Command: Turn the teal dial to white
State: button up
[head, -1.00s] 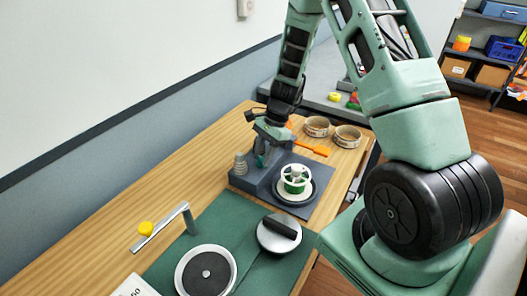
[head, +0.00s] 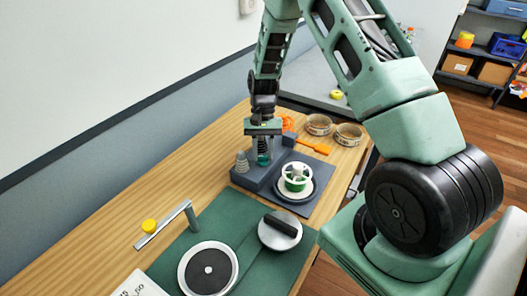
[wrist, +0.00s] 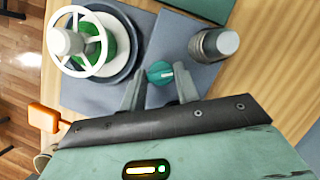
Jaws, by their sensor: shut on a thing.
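The teal dial (wrist: 159,73) sits on a dark grey block (head: 248,176) on the bench. In the wrist view a pale mark shows on its face; its colour setting cannot be told. My gripper (wrist: 160,88) is shut on the dial, with one finger on each side of it. In the head view my gripper (head: 263,155) points straight down over the block, and a bit of teal (head: 263,161) shows between the fingers. No white target mark can be made out around the dial.
An orange-handled tool (head: 315,146) and round tins (head: 318,124) lie behind. Green mat (head: 180,255) lies in front.

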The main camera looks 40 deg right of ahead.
jog(key=shift+n+h, duration=0.4)
jog(key=shift+n, duration=0.8)
jog(key=shift+a, duration=0.1)
jog(key=o, duration=1)
jog(key=shift+g, duration=0.3)
jog(key=shift+w+r, duration=0.1)
jog(key=b+v, duration=0.3)
jog(key=v, duration=1.4)
jog(key=shift+r, duration=0.2)
